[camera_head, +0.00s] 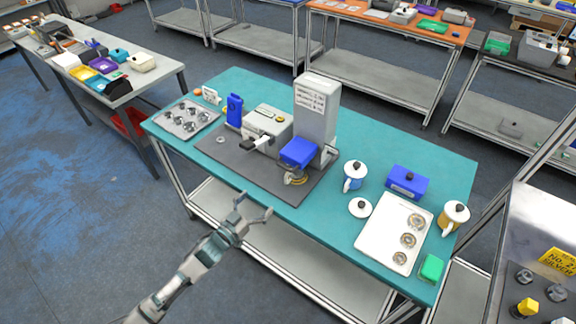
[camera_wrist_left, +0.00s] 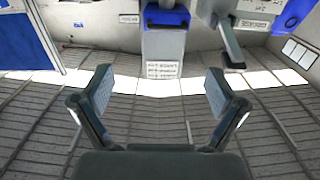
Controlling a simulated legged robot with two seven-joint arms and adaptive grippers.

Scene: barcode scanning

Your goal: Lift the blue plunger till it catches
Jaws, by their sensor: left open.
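A grey machine (camera_head: 315,105) with a tall column stands on a dark mat on the teal table. A blue block (camera_head: 298,152) sits at the front of its column, and a separate upright blue part (camera_head: 234,110) stands at the mat's back left. I cannot tell for certain which is the plunger. In the left wrist view a blue part (camera_wrist_left: 166,17) sits on a grey labelled body, with a dark-ended lever (camera_wrist_left: 230,48) to its right. My left gripper (camera_head: 256,206) is open and empty, in front of the table's near edge, apart from the machine; its fingers (camera_wrist_left: 158,88) are spread. My right gripper is out of view.
A tray of several round parts (camera_head: 188,118) lies at the table's left. On the right are lidded mugs (camera_head: 354,175), a blue box (camera_head: 407,183), a white tray (camera_head: 375,243) and a green box (camera_head: 432,268). The dark mat's front part (camera_head: 240,168) is clear.

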